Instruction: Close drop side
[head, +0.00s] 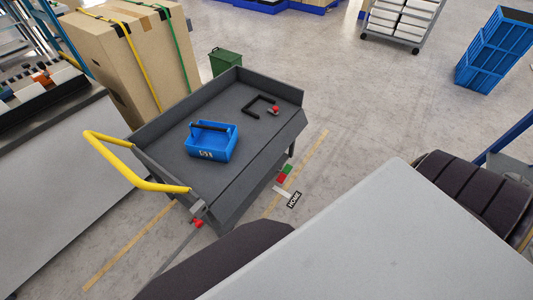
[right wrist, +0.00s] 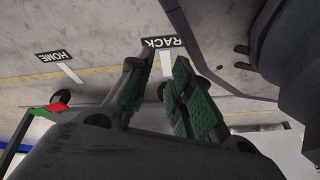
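A dark grey cart (head: 175,115) stands left of centre in the head view, with raised walls at its left and back. Its drop side (head: 262,168) is the long panel on the near right edge. It appears folded outward and down, though its exact angle is hard to tell. Red knobs show at the near corner (head: 198,223) and at the far end (head: 276,109). My right gripper (right wrist: 155,92) shows in the right wrist view, its green-padded fingers apart with nothing between them. It is not visible in the head view. My left gripper is out of view.
A blue tote (head: 218,152) and a black bracket (head: 255,105) lie on the cart bed. A yellow handle (head: 110,150) is at its left end. Large cartons (head: 135,55) stand behind. Floor labels read HOME (right wrist: 62,56) and RACK (right wrist: 162,43). Open floor lies right of the cart.

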